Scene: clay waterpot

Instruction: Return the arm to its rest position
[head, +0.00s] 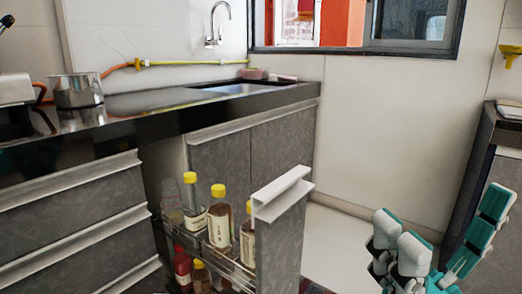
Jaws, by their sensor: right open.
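My right gripper (438,243) shows at the lower right of the head view, with teal and grey fingers. Its fingers are spread apart and nothing is between them. It is to the right of the pulled-out bottle rack and apart from it. My left gripper is not in view. No clay pot can be seen.
A pull-out rack (280,235) with several yellow-capped bottles (219,218) stands out from the cabinets. A dark counter (150,118) carries a metal pot (78,92) and a sink (245,88). Another dark counter (486,140) is at the right. Pale floor (335,240) lies between.

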